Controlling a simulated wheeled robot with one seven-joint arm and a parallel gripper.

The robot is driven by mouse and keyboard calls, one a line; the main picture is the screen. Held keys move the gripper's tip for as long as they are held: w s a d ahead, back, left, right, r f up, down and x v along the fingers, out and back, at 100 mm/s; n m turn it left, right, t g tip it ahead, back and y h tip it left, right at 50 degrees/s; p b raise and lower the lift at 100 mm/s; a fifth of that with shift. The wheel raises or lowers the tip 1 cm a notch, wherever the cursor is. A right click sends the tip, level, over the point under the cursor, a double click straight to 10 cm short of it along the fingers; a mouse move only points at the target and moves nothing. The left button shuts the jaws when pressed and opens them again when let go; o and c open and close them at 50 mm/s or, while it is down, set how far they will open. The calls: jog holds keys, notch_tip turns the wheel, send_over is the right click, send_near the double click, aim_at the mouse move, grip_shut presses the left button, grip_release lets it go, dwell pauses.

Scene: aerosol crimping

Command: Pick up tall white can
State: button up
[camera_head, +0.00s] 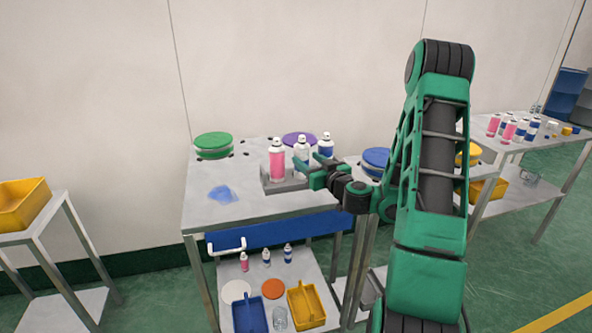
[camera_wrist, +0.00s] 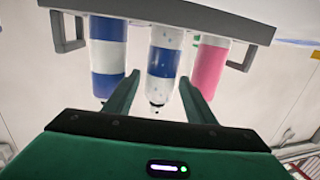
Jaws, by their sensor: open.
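The tall white can (camera_wrist: 163,80), with a blue band and small specks, shows in the middle of the wrist view, where the scene appears upside down. It also shows in the head view (camera_head: 301,149), standing between a pink can (camera_head: 277,161) and a blue-and-white can (camera_head: 326,147) on a grey tray (camera_head: 285,187). My gripper (camera_head: 309,163) is open at the tray, in front of the white can. In the wrist view its two fingers (camera_wrist: 159,80) flank the can's top end. I cannot tell whether they touch it.
The pink can (camera_wrist: 211,68) and blue-and-white can (camera_wrist: 108,58) stand close on either side of the fingers. A green round stack (camera_head: 213,146), a purple disc (camera_head: 299,138) and a blue patch (camera_head: 223,194) are on the same table (camera_head: 205,218).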

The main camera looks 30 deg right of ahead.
aim_at(306, 158)
jog(key=shift+w+d, duration=0.2)
jog(key=shift+w, duration=1.6)
jog(key=w, duration=0.3)
jog(key=shift+w+a, duration=0.1)
jog(key=shift+w, duration=0.9)
jog(key=c, duration=1)
jog(key=shift+r, duration=0.1)
